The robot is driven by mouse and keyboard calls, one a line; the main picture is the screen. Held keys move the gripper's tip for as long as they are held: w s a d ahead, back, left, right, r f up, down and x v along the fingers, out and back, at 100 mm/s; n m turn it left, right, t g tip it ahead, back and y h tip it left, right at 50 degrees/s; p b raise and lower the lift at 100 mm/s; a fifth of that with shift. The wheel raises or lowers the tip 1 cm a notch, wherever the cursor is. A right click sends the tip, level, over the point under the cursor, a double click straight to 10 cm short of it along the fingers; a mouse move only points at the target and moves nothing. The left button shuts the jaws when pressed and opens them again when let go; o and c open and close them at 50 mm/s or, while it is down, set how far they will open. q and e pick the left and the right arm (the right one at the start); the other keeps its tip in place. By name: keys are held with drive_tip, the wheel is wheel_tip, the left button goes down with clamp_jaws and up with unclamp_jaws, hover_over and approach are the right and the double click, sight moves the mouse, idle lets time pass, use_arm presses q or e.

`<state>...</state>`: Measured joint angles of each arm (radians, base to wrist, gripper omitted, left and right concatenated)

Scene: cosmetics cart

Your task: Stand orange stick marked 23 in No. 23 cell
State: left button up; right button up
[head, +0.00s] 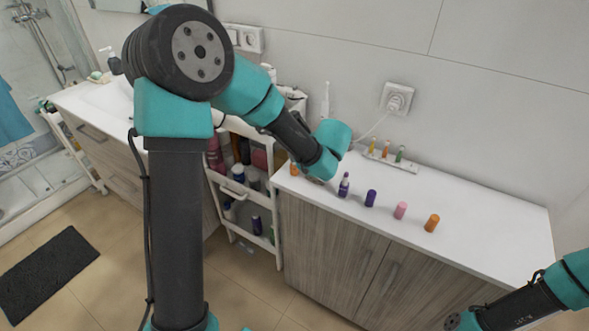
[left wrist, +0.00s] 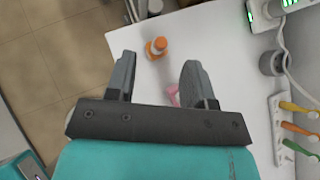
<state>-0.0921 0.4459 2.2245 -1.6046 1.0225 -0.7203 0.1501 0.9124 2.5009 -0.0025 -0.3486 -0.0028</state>
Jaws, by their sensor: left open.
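An orange stick (head: 294,168) stands at the left end of the white counter, partly hidden by my left arm; in the left wrist view the orange stick (left wrist: 156,48) shows a pale band. Another orange stick (head: 432,223) stands at the right of the row. No number is legible on either. My right gripper is out of view.
A pink item (left wrist: 173,95) lies in line between my left fingers. A purple bottle (head: 344,185), a purple stick (head: 370,198) and a pink stick (head: 400,210) stand along the counter. A plugged socket (head: 396,98) is above the rack. The counter's right end is clear.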

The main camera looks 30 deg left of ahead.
sight(295, 169)
use_arm(q)
drive_tip(key=shift+w+a+f, duration=0.15)
drive_tip(key=shift+a+f, duration=0.1)
drive_tip(key=shift+x, duration=2.6)
drive_tip(key=shift+d+f, duration=0.1)
clamp_jaws()
